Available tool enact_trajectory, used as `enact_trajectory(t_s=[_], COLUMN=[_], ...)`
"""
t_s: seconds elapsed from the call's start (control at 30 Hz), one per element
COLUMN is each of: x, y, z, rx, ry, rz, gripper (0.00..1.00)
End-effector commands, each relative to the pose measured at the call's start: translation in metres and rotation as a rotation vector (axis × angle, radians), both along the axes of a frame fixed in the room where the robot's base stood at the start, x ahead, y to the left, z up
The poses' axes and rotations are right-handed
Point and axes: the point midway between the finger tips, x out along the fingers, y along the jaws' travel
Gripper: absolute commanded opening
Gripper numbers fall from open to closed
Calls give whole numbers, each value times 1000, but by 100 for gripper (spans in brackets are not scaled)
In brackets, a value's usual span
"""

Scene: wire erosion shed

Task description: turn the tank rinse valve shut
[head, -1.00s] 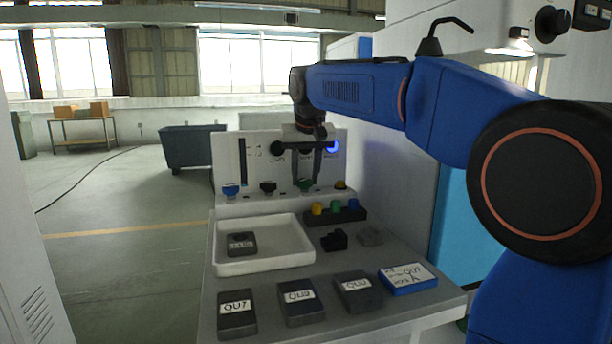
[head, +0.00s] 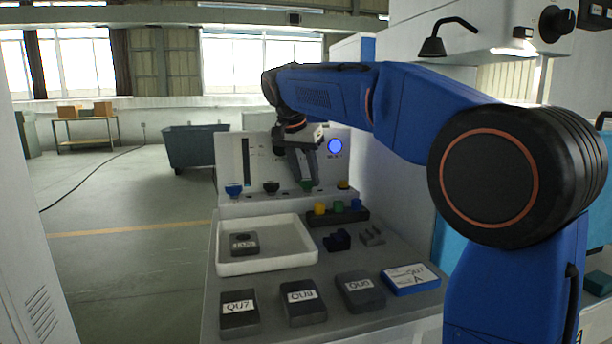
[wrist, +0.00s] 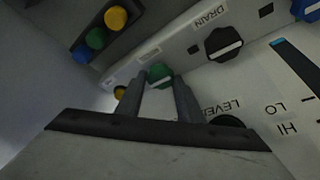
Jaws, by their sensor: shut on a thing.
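A green valve knob (head: 306,186) sits in the row of knobs along the foot of the upright white panel (head: 230,152). In the wrist view the green knob (wrist: 160,73) is between my two fingers, and its label is too small to read. My gripper (wrist: 158,86) is shut on this knob. In the head view my gripper (head: 306,179) reaches down to it at a tilt, and its fingers partly cover the knob. A black knob (wrist: 223,43) marked DRAIN is beside it.
A blue knob (head: 233,190) and a yellow one (head: 343,185) flank the row. A block with coloured buttons (head: 338,216) stands close in front. A white tray (head: 262,267) and several dark labelled blocks (head: 239,322) lie on the bench.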

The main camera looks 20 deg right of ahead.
Motion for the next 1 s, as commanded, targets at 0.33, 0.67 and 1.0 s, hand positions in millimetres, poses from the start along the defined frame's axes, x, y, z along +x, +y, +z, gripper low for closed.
enact_trajectory(t_s=[0.33, 0.67, 1.0], x=[0, 0, -3], y=[0, 0, 4], z=[0, 0, 11], rx=[1, 0, 0], ry=[-1, 0, 0], rz=[-15, -14, -14], gripper=[12, 42, 42])
